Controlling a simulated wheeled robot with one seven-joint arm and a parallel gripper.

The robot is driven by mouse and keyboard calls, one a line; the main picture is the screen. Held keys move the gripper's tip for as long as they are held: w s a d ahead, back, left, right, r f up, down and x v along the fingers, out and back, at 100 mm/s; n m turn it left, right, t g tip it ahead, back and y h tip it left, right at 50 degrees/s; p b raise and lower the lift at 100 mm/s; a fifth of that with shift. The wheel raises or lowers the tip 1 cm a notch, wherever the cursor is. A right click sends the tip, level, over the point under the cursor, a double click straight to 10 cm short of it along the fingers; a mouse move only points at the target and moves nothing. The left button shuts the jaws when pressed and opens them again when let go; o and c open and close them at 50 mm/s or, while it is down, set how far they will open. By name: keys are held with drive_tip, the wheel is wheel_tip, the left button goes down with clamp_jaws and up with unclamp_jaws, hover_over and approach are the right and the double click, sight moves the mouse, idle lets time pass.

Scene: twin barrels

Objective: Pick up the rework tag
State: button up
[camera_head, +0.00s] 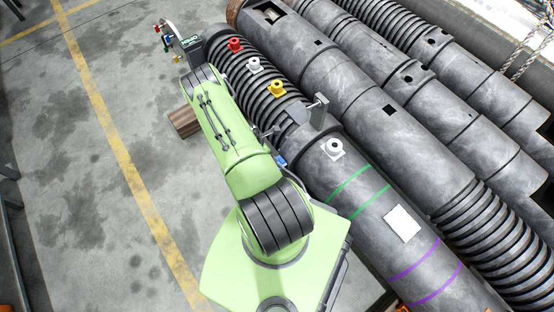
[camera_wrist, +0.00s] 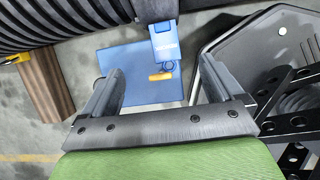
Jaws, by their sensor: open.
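My gripper (camera_wrist: 160,70) is open, one finger to each side below the tag, with nothing visibly held. I cannot tell how far the tag is from the fingertips. In the head view a small blue patch (camera_head: 281,162) shows beside the barrel, partly hidden by my arm; it may be the tag. My gripper is not clear there.
A light blue panel (camera_wrist: 120,70) lies behind the tag. A brown wooden block (camera_wrist: 35,85) is at the left and a dark frame with holes (camera_wrist: 290,105) at the right. The near barrel (camera_head: 370,190) carries red, white and yellow fittings. Open floor (camera_head: 100,180) lies left of my arm.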

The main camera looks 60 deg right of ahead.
drive_tip(key=b, duration=0.4)
approach(281, 160)
drive_tip(key=shift+s+f, duration=0.2)
drive_tip(key=shift+f, duration=1.05)
drive_tip(key=b+x, duration=0.1)
drive_tip(key=x, duration=0.1)
drive_tip(key=b+x, duration=0.1)
drive_tip(key=x, duration=0.1)
drive_tip(key=b+x, duration=0.1)
drive_tip(key=x, duration=0.1)
drive_tip(key=shift+d+r, duration=0.1)
drive_tip(key=shift+d, duration=0.25)
drive_tip(key=shift+r, duration=0.1)
drive_tip(key=shift+c, duration=0.2)
drive_tip(key=c, duration=1.2)
drive_tip(key=shift+s+a+r+p, duration=1.15)
drive_tip(key=shift+s+r, duration=0.2)
drive_tip(key=shift+s, duration=0.7)
drive_tip(key=shift+s+a+r+p, duration=1.15)
drive_tip(key=shift+s+r, duration=0.15)
drive_tip(key=shift+s, duration=0.75)
drive_tip(key=shift+s+a+r+p, duration=1.1)
drive_tip(key=shift+s+r, duration=0.25)
drive_tip(key=shift+s, duration=0.7)
